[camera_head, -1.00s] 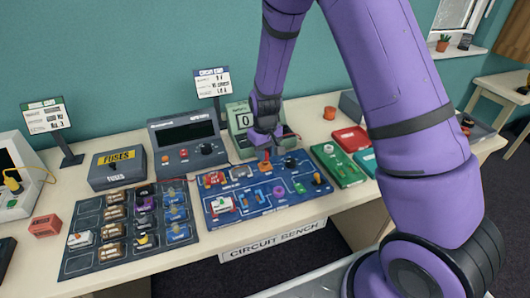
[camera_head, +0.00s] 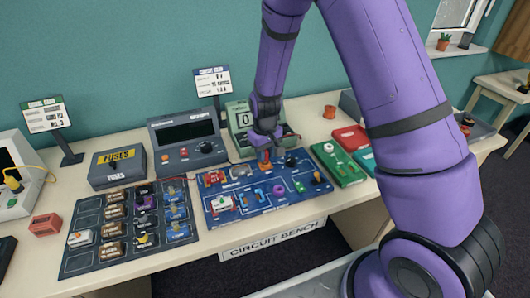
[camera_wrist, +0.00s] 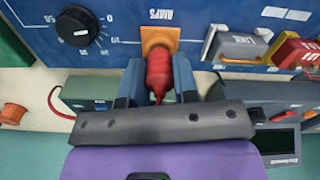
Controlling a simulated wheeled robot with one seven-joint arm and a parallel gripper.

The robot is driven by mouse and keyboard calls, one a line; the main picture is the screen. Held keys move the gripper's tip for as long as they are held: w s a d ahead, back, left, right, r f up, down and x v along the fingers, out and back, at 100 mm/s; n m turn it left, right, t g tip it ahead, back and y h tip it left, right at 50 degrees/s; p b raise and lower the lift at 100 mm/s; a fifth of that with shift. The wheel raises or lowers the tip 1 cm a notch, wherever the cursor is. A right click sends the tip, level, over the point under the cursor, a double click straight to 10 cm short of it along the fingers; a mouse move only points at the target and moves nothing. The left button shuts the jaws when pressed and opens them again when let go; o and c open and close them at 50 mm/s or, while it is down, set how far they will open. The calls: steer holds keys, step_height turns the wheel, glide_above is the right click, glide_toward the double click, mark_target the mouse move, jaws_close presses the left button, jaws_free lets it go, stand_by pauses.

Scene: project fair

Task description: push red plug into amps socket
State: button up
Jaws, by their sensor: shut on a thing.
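The red plug (camera_wrist: 159,72) is held between the two blue fingers of my gripper (camera_wrist: 158,80) in the wrist view. Its front end meets the orange amps socket (camera_wrist: 160,38), just below the AMPS label. I cannot tell how deep the plug sits, as its front end hides the opening. In the head view my gripper (camera_head: 266,148) is low over the back edge of the blue circuit board (camera_head: 232,216). The plug is mostly hidden there by the gripper.
A black dial (camera_wrist: 77,27) lies left of the socket in the wrist view, and a grey switch block (camera_wrist: 238,46) lies right of it. In the head view, a meter reading 0 (camera_head: 242,118) stands behind my gripper. A dark fuse board (camera_head: 88,258) lies left of the blue board.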

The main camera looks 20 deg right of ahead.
steer(key=shift+f, duration=0.55)
stand_by(0.4)
steer(key=o, duration=1.5)
steer(key=shift+r, duration=0.15)
steer(key=shift+r, duration=3.85)
